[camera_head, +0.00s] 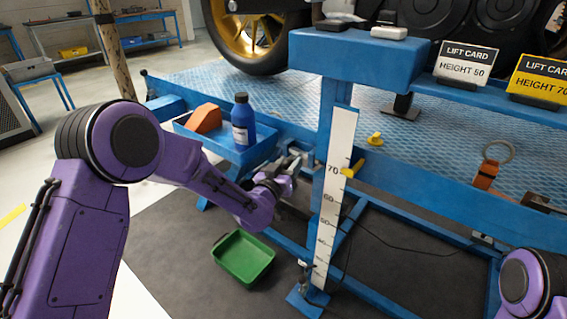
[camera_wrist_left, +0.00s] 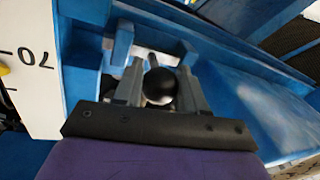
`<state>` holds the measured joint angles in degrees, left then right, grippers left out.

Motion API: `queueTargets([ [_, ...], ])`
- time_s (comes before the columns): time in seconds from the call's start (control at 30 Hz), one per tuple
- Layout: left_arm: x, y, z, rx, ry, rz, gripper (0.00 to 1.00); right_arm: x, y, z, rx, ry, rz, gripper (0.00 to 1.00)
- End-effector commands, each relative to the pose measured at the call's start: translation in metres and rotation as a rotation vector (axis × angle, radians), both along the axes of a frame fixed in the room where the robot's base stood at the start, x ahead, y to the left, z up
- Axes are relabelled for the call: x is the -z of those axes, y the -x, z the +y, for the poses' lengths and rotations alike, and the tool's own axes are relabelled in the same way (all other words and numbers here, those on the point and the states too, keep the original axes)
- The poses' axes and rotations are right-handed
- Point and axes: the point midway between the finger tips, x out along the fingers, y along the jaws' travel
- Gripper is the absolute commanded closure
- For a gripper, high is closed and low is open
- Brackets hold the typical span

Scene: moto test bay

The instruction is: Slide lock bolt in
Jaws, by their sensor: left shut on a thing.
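The lock bolt shows in the left wrist view as a round black knob (camera_wrist_left: 160,86) with a short grey shaft behind it. It sits at a blue bracket (camera_wrist_left: 122,44) on the blue lift frame. My left gripper (camera_head: 290,165) reaches to the frame just left of the white height scale (camera_head: 340,150). Its two grey fingers (camera_wrist_left: 160,92) are shut on the knob, one on each side. In the head view the fingers and wrist hide the knob. How deep the bolt sits cannot be told. My right gripper is out of view; only a purple arm link shows at lower right.
A blue tray (camera_head: 214,141) with a blue bottle (camera_head: 243,122) and an orange block (camera_head: 204,118) is close behind my left forearm. A green bin (camera_head: 243,258) is on the floor below. A yellow-handled pin (camera_head: 353,168) sticks out by the scale. Lift cards (camera_head: 466,62) stand at upper right.

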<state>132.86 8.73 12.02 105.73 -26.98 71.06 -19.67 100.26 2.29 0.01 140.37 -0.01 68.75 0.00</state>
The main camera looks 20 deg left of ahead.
Motion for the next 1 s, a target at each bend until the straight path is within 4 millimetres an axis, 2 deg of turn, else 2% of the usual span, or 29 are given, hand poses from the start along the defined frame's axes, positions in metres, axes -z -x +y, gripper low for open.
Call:
queueTargets([
  [0.03,0.001,0.005,-0.013,0.011,-0.005,0.006,1.0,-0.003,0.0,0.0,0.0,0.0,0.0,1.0],
  [0.2,0.002,0.012,-0.033,0.008,-0.004,0.006,1.0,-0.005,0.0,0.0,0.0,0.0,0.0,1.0],
  [0.5,0.003,0.014,-0.037,0.011,-0.003,0.008,1.0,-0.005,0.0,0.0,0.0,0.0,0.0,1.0],
  [0.53,0.003,0.014,-0.037,0.012,-0.003,0.008,0.5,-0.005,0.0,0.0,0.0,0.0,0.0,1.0],
  [0.57,0.003,0.014,-0.037,0.012,-0.003,0.008,0.4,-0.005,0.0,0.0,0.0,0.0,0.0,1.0],
  [0.6,0.003,0.014,-0.037,0.011,-0.003,0.009,0.36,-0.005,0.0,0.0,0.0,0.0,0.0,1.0],
  [0.87,0.002,0.014,-0.033,0.005,-0.002,0.005,0.36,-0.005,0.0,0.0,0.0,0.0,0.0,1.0],
  [1.0,0.001,0.031,-0.031,0.006,-0.004,0.005,0.36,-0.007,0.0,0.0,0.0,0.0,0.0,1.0],
])
